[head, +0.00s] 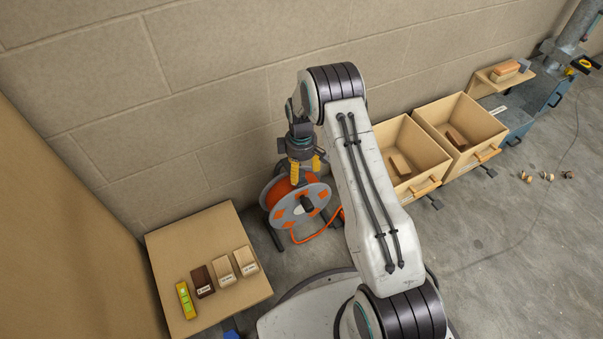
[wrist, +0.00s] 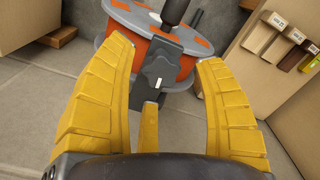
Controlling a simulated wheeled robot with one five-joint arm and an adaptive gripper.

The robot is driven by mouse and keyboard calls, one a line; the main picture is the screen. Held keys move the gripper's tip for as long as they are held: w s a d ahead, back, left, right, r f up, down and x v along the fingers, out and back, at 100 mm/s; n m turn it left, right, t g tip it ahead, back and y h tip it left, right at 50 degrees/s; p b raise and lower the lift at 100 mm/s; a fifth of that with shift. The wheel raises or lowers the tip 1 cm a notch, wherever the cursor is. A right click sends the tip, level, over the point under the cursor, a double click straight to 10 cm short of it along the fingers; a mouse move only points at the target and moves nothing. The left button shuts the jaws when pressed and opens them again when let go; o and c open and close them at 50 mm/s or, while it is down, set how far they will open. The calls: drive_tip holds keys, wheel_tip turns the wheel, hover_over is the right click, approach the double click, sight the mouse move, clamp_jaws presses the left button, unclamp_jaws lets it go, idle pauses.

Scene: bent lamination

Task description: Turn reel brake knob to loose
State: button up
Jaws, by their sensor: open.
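The cable reel (head: 291,213) stands on the floor by the wall, with an orange drum and a grey side disc. It also shows at the top of the wrist view (wrist: 130,38). In the wrist view a dark grey block with a small white mark (wrist: 158,82), which looks like the brake knob, sits at the reel's near side. My gripper (head: 306,172) is over the top of the reel with yellow fingers pointing down. In the wrist view my gripper (wrist: 163,58) is open and empty, its fingers spread to either side of the block. I cannot tell whether they touch it.
A low wooden table (head: 216,231) with a yellow level (head: 186,300) and several sample blocks stands left of the reel. Two open wooden bins (head: 412,133) stand to the right along the wall. Orange cable (head: 320,232) hangs by the reel. Floor at the right is mostly clear.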

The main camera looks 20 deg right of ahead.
sight(302, 173)
wheel_tip(302, 173, up, 9)
drive_tip(key=shift+r, duration=0.15)
idle(0.4)
drive_tip(key=shift+d, duration=0.2)
